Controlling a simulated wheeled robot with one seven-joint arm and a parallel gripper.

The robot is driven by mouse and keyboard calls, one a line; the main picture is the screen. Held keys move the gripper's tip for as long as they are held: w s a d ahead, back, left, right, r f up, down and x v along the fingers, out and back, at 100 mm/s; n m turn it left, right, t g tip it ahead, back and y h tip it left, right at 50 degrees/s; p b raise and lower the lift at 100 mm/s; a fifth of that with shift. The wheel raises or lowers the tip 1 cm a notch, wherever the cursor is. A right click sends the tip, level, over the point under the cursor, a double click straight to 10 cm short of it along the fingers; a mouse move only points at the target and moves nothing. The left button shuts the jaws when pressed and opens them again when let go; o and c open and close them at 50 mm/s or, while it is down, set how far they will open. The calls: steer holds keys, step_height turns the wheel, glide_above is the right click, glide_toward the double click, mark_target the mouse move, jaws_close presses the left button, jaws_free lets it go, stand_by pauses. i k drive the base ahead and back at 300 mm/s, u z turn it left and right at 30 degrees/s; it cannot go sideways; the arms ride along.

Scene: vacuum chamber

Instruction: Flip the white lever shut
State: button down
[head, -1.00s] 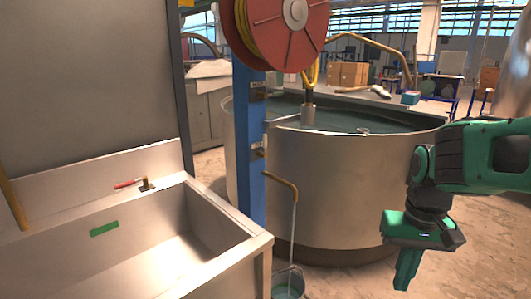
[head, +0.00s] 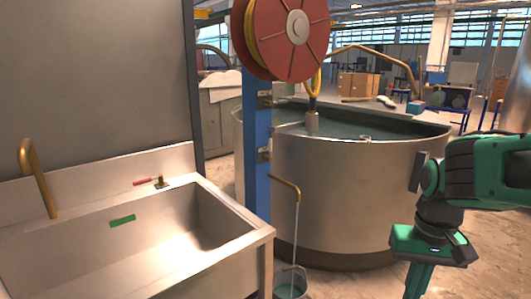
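I cannot make out a white lever in this view. A small red-handled lever (head: 146,182) lies on the back ledge of the steel sink (head: 235,247), at the left. My gripper (head: 418,282) is green and hangs at the lower right, pointing down in front of the large round steel vat (head: 345,205). It is well apart from the sink. Its fingertips are cut off by the bottom edge, and I cannot tell whether the fingers are apart.
A blue post (head: 257,165) carries a red hose reel (head: 283,35) between sink and vat. A brass faucet (head: 37,180) rises at the sink's left. A bucket (head: 290,284) stands on the floor by the post. Cardboard boxes (head: 357,85) are farther back.

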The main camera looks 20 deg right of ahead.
mark_target(266, 157)
steer(key=k, duration=0.35)
steer(key=u, duration=0.35)
steer(key=i, duration=1.35)
steer(key=z, duration=0.3)
